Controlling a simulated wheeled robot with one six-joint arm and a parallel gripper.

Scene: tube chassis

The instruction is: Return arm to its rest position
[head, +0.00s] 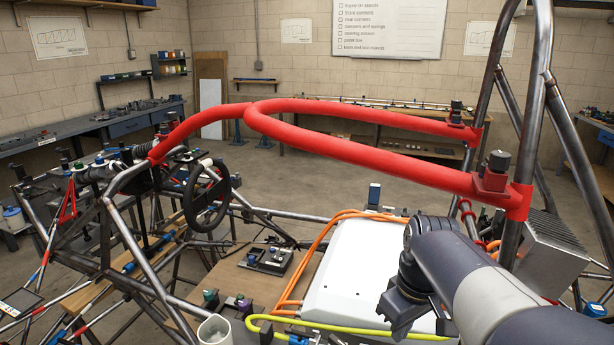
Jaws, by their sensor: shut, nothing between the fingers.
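My gripper (402,322) is the dark part at the end of my grey and white arm, at the lower right of the head view. It points down and is shut and empty. It hangs in front of the right part of a white box (345,268) inside the tube chassis; whether it touches the box I cannot tell. A red padded tube (370,152) of the chassis runs above and behind my arm. The far side of my gripper is hidden.
Steel uprights (535,110) stand close behind my arm at right, beside a finned metal block (547,255). Orange cables (318,250) and a yellow-green hose (335,328) run around the white box. A steering wheel (207,198) is at left. Open floor lies behind the chassis.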

